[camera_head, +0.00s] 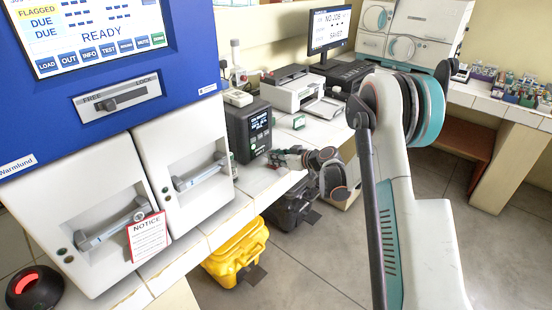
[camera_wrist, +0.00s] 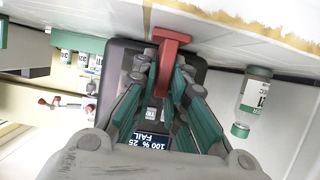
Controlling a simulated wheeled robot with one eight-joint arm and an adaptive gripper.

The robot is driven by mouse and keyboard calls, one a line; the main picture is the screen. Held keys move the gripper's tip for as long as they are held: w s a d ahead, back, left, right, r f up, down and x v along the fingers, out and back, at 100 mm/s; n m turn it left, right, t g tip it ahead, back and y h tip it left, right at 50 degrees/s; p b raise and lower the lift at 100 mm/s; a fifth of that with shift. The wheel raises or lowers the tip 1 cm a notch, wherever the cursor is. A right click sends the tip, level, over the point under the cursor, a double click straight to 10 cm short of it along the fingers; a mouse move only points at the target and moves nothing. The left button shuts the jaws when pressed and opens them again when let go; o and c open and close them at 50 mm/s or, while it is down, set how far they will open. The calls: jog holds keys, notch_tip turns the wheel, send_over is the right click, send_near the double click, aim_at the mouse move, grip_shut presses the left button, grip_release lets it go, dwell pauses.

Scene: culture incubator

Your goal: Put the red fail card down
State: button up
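The red fail card (camera_wrist: 168,62) shows in the wrist view as a red piece with a wider top end, between my fingertips. My gripper (camera_wrist: 165,82) looks shut on it, with a finger on each side. In the head view my gripper (camera_head: 284,157) is over the bench edge, just right of the dark device (camera_head: 237,126); the card cannot be made out there. In the wrist view the dark device (camera_wrist: 195,75) lies behind the card and fingers. Its screen (camera_wrist: 150,142) reads "100 % 25 FAIL" upside down, partly covered by my gripper.
A bottle with a green cap (camera_wrist: 252,100) is beside the device in the wrist view. A printer (camera_head: 297,90) and a monitor (camera_head: 330,28) stand farther back. A blue and white incubator (camera_head: 95,185) fills the left. Yellow (camera_head: 237,255) and dark bins stand below the bench.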

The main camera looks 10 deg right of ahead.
jog(key=shift+o, duration=0.8)
jog(key=shift+r, duration=0.1)
jog(key=shift+s+d+r, duration=0.15)
jog(key=shift+s, duration=0.05)
jog(key=p+v, duration=0.3)
jog(key=v, duration=0.8)
jog(key=shift+s, duration=0.2)
jog(key=shift+d, duration=0.15)
